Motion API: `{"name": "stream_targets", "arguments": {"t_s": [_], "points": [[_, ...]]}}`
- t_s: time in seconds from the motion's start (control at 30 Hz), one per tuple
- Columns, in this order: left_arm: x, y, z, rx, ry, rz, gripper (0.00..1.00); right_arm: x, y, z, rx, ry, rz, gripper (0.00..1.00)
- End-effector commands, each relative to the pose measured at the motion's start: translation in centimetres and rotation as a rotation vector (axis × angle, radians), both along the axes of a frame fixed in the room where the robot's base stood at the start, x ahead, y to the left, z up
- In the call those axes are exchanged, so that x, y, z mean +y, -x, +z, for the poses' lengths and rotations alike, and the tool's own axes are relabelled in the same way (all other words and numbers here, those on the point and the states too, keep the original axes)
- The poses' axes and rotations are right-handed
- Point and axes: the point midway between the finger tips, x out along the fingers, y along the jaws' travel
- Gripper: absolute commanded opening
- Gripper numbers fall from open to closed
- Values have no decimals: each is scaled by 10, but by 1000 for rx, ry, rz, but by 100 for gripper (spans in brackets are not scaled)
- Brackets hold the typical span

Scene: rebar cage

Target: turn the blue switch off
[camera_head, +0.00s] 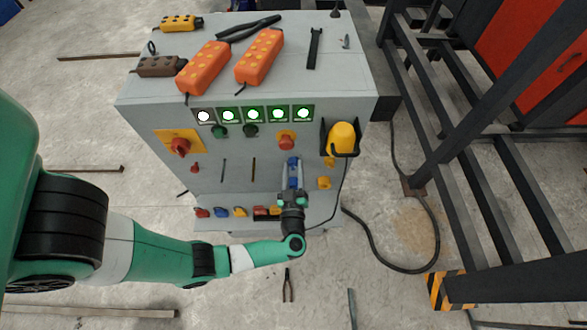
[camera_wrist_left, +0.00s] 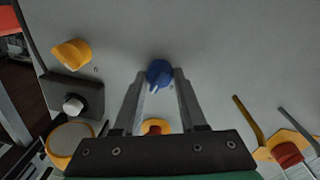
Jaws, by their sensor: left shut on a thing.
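The blue switch (camera_wrist_left: 159,72) is a round knob on the front panel of the grey cabinet. In the wrist view it sits between the two fingertips of my left gripper (camera_wrist_left: 160,82). In the head view my left gripper (camera_head: 292,180) reaches up to the panel from below, and the blue switch (camera_head: 293,162) shows at its tips, partly covered by the fingers. My left gripper is shut on the blue switch. My right gripper is in neither view.
A red knob on a yellow plate (camera_head: 180,147), a red button (camera_head: 286,141), a yellow switch (camera_head: 324,183) and a yellow-capped part (camera_head: 342,138) surround it. Lit lamps (camera_head: 254,114) line the panel. Orange pendants (camera_head: 204,68) lie on top. Dark metal frames (camera_head: 470,160) stand at right.

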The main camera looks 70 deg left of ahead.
Motion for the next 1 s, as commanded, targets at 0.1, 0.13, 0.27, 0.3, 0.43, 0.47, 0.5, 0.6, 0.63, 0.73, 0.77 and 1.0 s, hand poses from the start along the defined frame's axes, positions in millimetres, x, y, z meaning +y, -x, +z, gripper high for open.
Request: {"name": "stream_targets", "arguments": {"t_s": [0.1, 0.13, 0.27, 0.3, 0.43, 0.47, 0.5, 0.6, 0.63, 0.73, 0.77, 1.0], "points": [[0, 0, -2, -106, 35, -1, 0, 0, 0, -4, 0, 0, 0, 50], [0, 0, -2, -132, 43, -1, 0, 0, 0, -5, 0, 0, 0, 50], [0, 0, -3, -249, 81, -2, 0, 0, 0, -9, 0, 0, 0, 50], [0, 0, -3, -286, 93, -2, 0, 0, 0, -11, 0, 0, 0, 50], [0, 0, -3, -404, 131, -2, 0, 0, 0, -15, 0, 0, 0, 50], [0, 0, -4, -431, 139, -1, 0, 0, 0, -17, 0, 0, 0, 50], [0, 0, -4, -467, 151, -1, 0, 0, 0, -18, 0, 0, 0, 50], [0, 0, -4, -558, 179, 0, 0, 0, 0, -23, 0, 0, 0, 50], [0, 0, -4, -586, 188, 0, 0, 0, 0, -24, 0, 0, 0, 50], [0, -1, -4, -671, 216, -1, 0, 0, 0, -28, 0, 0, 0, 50], [0, -1, -4, -696, 223, -1, 0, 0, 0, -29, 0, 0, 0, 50], [0, -1, -4, -866, 278, -2, 0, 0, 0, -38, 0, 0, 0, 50]]}}
